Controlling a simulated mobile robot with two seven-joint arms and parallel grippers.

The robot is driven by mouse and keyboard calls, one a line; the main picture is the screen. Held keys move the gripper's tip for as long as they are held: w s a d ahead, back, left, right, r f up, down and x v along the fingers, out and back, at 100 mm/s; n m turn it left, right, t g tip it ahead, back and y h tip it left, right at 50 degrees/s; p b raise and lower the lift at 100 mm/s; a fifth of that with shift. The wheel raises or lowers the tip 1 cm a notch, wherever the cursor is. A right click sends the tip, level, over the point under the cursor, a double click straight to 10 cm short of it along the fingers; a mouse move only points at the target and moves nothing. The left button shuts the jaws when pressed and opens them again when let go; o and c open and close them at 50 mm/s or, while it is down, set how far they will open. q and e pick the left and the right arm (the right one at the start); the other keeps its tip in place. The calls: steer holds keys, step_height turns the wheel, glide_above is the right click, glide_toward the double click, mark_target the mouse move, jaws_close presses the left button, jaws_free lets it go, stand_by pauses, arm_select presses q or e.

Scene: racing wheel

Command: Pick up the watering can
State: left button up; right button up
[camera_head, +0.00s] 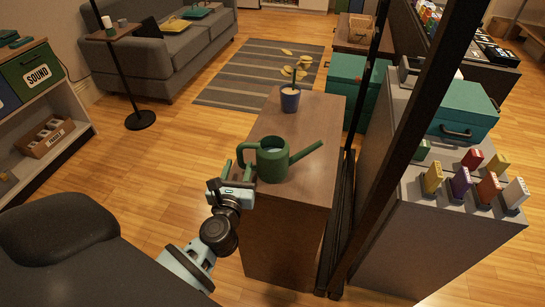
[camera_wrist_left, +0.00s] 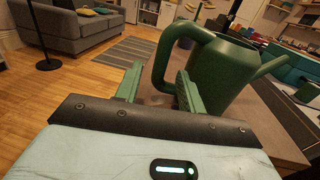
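The green watering can (camera_head: 272,162) stands upright on the brown wooden cabinet (camera_head: 315,115), with its spout to the right and its handle to the left. My left gripper (camera_head: 238,172) is at the cabinet's left edge, close to the handle. In the left wrist view, the gripper (camera_wrist_left: 160,82) is open, with two green fingers apart. The can (camera_wrist_left: 225,78) fills the right side there. Its handle (camera_wrist_left: 164,60) shows between the fingertips, nearer the right finger; I cannot tell whether they touch. My right gripper is not in view.
A blue pot with a yellow-leaved plant (camera_head: 290,100) stands farther back on the cabinet. A dark upright post (camera_head: 415,130) rises right of it. A grey cabinet (camera_head: 440,240) with small coloured blocks is at the right. A dark chair (camera_head: 60,240) is at lower left.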

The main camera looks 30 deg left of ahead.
mark_target(240, 161)
arm_select(q)
steer(key=x, duration=0.3)
steer(key=shift+w+a+r, duration=0.1)
steer(key=shift+w+a, duration=0.05)
steer(key=shift+w, duration=0.1)
jaws_close()
steer(key=shift+r, duration=0.1)
